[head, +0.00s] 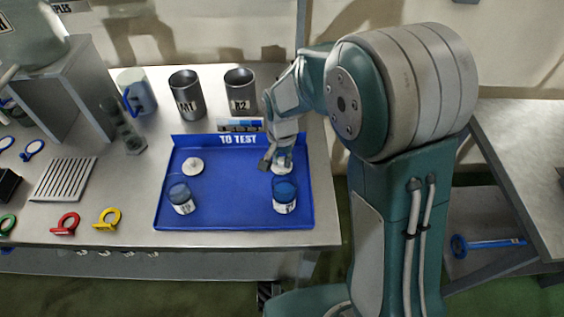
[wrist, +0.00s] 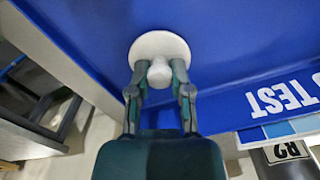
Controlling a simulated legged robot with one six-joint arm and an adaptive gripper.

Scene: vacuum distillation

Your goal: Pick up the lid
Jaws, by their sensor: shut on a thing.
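A white round lid with a knob (wrist: 160,48) is between my gripper's fingertips (wrist: 158,76) in the wrist view. My gripper is shut on its knob. In the head view my gripper (head: 281,155) points down over the right part of the blue TO TEST tray (head: 235,215), with the held lid (head: 283,169) just behind a blue jar (head: 285,196). I cannot tell whether this lid touches the tray. A second white lid (head: 193,166) lies on the tray's left side, behind another blue jar (head: 181,197).
Two dark metal cups (head: 186,100) (head: 240,96) and a blue-handled mug (head: 137,95) stand behind the tray. The tray's middle is clear.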

